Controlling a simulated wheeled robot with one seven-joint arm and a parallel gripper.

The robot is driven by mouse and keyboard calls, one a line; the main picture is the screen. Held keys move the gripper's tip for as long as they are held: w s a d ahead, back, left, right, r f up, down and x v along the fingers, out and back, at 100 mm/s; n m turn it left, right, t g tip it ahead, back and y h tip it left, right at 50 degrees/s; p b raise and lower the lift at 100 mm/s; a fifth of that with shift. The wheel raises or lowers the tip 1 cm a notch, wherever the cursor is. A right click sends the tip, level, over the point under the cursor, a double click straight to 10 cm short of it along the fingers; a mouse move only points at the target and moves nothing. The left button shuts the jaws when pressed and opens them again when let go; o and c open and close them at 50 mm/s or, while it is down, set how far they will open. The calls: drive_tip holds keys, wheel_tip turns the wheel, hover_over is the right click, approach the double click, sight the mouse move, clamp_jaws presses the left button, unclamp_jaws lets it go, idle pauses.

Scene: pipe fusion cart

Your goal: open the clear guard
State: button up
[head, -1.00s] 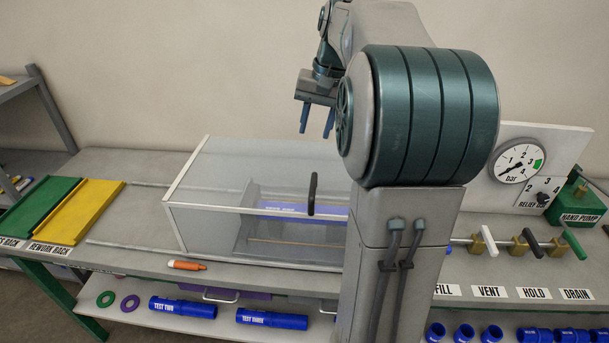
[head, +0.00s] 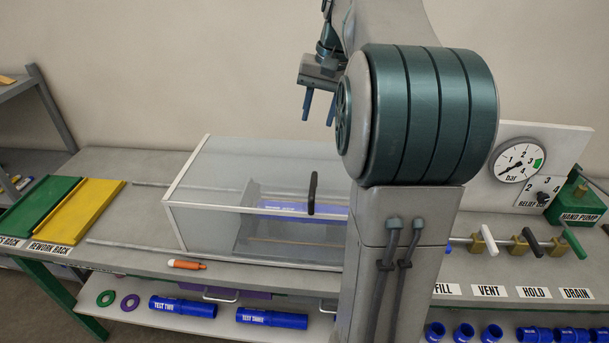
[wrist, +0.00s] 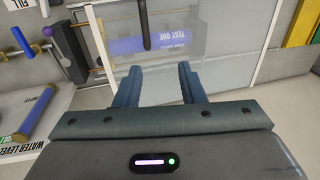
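The clear guard (head: 215,222) is a see-through box with pale edges on the bench, over a blue pipe marked TEST ONE (wrist: 140,46). Its black upright handle (head: 312,192) is on the front face, and the handle also shows at the top of the wrist view (wrist: 145,24). My gripper (head: 319,121) is above and behind the guard's top, pointing down, with its two blue fingers apart and nothing between them. In the wrist view the open fingers (wrist: 157,84) point toward the guard, below the handle in the picture and apart from it.
Two rails (head: 130,247) run along the bench left of the guard, with clear room between them. Yellow (head: 85,210) and green (head: 40,207) trays lie farther left. An orange marker-like tool (head: 187,264) lies at the front edge. Valves and a gauge (head: 516,163) stand at right.

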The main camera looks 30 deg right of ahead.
drive_tip(key=v, duration=1.3)
drive_tip(key=shift+r, duration=0.4)
